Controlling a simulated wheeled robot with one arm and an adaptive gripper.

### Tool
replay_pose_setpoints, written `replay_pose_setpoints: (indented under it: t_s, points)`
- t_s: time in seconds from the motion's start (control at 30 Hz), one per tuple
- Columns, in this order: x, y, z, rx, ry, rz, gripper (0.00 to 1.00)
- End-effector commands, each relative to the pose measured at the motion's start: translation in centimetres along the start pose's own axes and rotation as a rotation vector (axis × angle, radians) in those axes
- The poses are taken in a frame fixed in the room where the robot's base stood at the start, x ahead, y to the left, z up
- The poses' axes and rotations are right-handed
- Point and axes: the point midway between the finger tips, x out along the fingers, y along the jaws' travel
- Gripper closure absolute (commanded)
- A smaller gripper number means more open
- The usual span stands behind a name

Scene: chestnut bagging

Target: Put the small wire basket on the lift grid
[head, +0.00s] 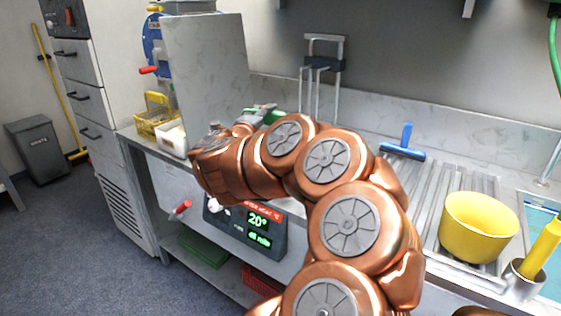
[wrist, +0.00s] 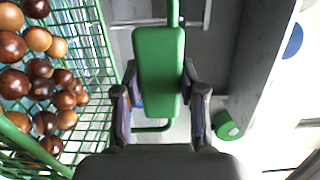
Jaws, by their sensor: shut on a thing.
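My gripper (wrist: 158,78) is shut on the green handle (wrist: 158,55) of a wire basket, with one finger on each side. The green wire basket (wrist: 103,62) fills the left of the wrist view and holds several brown chestnuts (wrist: 40,68). In the head view, my copper arm hides the gripper and most of the basket; only a bit of green (head: 262,112) shows behind it. A metal lift frame (head: 322,72) with a dark crosspiece stands at the back of the counter. Its grid is hidden behind my arm, and I cannot tell whether the basket touches it.
A yellow wire basket (head: 157,117) and a white tub (head: 172,138) stand on the counter at left, near an upright grey panel (head: 205,75). A blue squeegee (head: 403,148) and yellow bowl (head: 478,226) occupy the ribbed drainboard at right. A control panel (head: 245,228) is below my arm.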

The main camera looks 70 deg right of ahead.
Motion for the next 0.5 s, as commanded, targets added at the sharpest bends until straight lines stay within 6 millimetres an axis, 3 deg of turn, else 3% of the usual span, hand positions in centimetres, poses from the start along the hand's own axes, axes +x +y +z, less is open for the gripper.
replay_pose_setpoints:
  t_s: [0.1, 0.23, 0.37, 0.5]
  points:
    - [0.4, 0.1, -3.1, 0.002, 0.066, -0.002, 1.0]
    - [0.6, 0.2, -5.3, 0.002, 0.117, -0.003, 1.0]
    - [0.6, 0.2, -6.5, 0.002, 0.144, -0.003, 1.0]
    - [1.3, 0.4, -6.2, 0.0, 0.15, -0.001, 1.0]
